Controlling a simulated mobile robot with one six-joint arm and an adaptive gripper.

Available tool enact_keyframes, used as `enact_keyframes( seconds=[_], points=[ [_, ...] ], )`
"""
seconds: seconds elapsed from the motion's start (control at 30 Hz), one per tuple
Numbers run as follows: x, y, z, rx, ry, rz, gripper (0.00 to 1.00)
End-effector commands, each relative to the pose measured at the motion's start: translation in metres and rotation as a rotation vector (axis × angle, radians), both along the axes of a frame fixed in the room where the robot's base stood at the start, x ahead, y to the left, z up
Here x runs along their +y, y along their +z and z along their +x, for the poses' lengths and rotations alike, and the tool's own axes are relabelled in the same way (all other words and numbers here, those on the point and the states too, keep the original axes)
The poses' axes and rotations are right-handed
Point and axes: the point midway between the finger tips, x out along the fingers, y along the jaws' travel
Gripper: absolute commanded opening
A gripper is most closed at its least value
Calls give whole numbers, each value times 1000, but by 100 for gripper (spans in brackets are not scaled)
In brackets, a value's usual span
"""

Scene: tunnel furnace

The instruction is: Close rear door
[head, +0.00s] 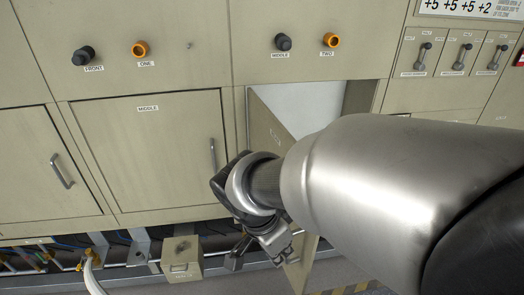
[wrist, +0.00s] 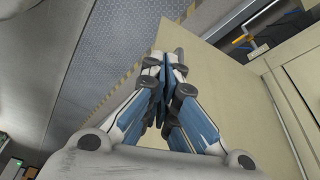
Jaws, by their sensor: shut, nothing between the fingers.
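The rear door (head: 268,122) is a beige panel standing open, swung outward from the cabinet, with a pale opening (head: 305,103) behind it. Its label is too blurred to read. My arm hides much of its lower part, and its lower end (head: 304,256) shows below my wrist. My gripper (head: 272,250) is low beside the door in the head view. In the wrist view my gripper (wrist: 168,65) has its fingers together and empty in front of the beige door panel (wrist: 225,85). I cannot tell whether they touch it.
The middle door (head: 150,150) is closed, with a metal handle (head: 213,156). Another closed door (head: 40,165) is at left. Knobs (head: 84,55) and switches (head: 457,58) sit above. Pipes and a small box (head: 182,259) are below. A patterned floor (wrist: 130,50) is open at left in the wrist view.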

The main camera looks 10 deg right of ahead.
Motion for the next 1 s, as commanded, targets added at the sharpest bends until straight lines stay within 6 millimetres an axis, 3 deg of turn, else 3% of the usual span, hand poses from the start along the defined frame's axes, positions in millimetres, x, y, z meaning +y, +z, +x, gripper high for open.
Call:
enact_keyframes(
  seconds=[0.2, 0.37, 0.57, 0.9, 1.0],
  points=[
    [20, -12, 18, -44, -212, -61, 0],
    [22, -20, 21, -62, -262, -72, 0],
    [11, -48, 22, -60, -267, -74, 0],
    [-15, -115, 27, -59, -266, -72, 0],
    [-32, -111, 31, -64, -271, -70, 0]
  ],
)
